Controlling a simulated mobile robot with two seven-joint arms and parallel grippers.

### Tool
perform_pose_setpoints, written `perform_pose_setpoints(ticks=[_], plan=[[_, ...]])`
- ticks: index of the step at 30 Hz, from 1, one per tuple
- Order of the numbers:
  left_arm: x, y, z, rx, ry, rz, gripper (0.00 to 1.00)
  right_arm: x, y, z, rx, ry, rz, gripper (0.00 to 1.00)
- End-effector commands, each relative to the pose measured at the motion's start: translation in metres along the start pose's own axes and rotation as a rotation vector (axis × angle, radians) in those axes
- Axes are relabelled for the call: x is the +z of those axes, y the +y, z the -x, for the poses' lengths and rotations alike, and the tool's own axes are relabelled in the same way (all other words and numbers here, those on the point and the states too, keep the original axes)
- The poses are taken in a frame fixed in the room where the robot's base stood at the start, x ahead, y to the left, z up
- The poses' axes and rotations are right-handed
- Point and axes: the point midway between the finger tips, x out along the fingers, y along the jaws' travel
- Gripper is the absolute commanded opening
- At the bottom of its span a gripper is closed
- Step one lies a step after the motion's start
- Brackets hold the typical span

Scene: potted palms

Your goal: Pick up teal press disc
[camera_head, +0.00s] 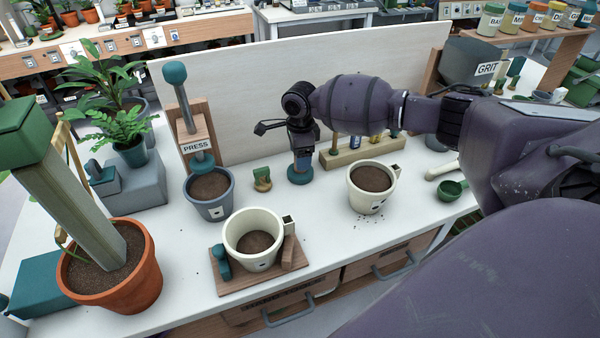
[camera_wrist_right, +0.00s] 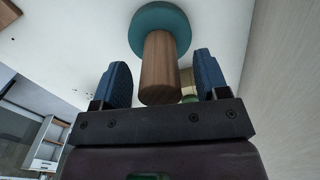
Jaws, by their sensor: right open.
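The teal press disc (camera_head: 300,175) stands flat on the white table, right of the grey pot. In the right wrist view the teal disc (camera_wrist_right: 160,22) has an upright wooden handle (camera_wrist_right: 159,72). My right gripper (camera_head: 303,153) is directly above the disc and points down. In the wrist view its blue fingers (camera_wrist_right: 161,66) are open on both sides of the handle, with a gap visible on each side. The handle is mostly hidden by the gripper in the head view. My left gripper is not in view.
A press stand (camera_head: 196,146) is left over a grey pot (camera_head: 210,205). A cream pot (camera_head: 253,246) sits in a wooden fixture in front; another cream pot (camera_head: 366,200) is right. A wooden tool rack (camera_head: 350,158) and a white back panel (camera_head: 240,85) are behind the disc.

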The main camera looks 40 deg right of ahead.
Motion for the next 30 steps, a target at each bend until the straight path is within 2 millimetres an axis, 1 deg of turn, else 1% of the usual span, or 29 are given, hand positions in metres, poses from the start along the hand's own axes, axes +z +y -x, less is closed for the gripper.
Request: perform_pose_setpoints(ticks=[1,2,12,13,20,23,26,30], plan=[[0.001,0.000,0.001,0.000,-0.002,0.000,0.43,0.000,0.000,0.000,0.000,0.000,0.000,0.65],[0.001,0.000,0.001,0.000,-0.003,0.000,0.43,0.000,0.000,0.000,0.000,0.000,0.000,0.60],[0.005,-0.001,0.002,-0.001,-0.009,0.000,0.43,0.000,0.000,0.000,0.000,0.001,0.000,0.08],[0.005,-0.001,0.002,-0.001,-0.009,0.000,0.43,0.000,0.000,0.000,0.000,0.001,0.000,0.04],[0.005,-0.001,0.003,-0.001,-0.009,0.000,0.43,0.000,0.000,0.001,0.000,0.000,0.000,0.04],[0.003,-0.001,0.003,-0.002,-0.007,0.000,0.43,0.000,0.000,0.007,-0.001,0.000,0.000,0.04],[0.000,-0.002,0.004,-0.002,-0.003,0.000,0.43,0.000,0.000,0.019,-0.003,0.000,0.001,0.04],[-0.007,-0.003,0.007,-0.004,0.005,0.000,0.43,0.000,-0.001,0.048,-0.006,-0.002,0.000,0.04]])
